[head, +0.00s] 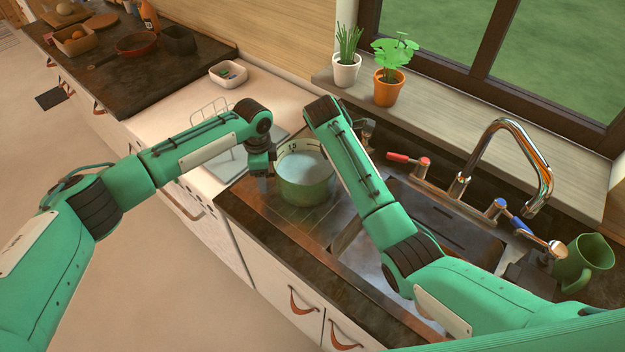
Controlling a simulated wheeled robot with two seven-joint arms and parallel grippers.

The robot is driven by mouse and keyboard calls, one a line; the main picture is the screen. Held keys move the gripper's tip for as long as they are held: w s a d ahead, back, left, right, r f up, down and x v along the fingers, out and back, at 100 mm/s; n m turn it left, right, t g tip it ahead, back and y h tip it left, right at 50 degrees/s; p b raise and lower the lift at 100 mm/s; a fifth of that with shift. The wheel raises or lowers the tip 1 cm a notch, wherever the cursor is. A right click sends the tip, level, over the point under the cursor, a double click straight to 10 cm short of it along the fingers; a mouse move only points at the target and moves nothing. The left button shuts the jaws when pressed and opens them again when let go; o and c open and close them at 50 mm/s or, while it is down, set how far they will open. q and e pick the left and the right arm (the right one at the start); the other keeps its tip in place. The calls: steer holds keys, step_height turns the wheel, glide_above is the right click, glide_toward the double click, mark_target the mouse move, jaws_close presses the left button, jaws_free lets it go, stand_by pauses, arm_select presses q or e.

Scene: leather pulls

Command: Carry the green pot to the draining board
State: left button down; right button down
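The green pot (306,188) is upright with its open top facing up, and dark marks and numbers show on its pale inner wall. It is on or just above the ribbed metal draining board (300,218) left of the sink; I cannot tell whether it touches. My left gripper (261,170) points down at the pot's left side, by its rim. Its fingers are small and dark, and their opening is unclear. My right arm crosses in front of the pot's right side. Its gripper is mostly hidden behind the forearm, and any handle there is hidden too.
The sink (440,225) lies to the right, with a chrome tap (515,150) and red and blue levers. A green jug (585,262) stands far right. Two potted plants (388,88) stand on the sill behind. A white counter with a wire rack (212,118) is left.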

arm_select(q)
steer(key=shift+c, duration=1.6)
jaws_free()
arm_select(e)
steer(key=shift+c, duration=1.6)
jaws_free()
steer(key=shift+s, duration=0.1)
arm_select(q)
steer(key=shift+s, duration=0.1)
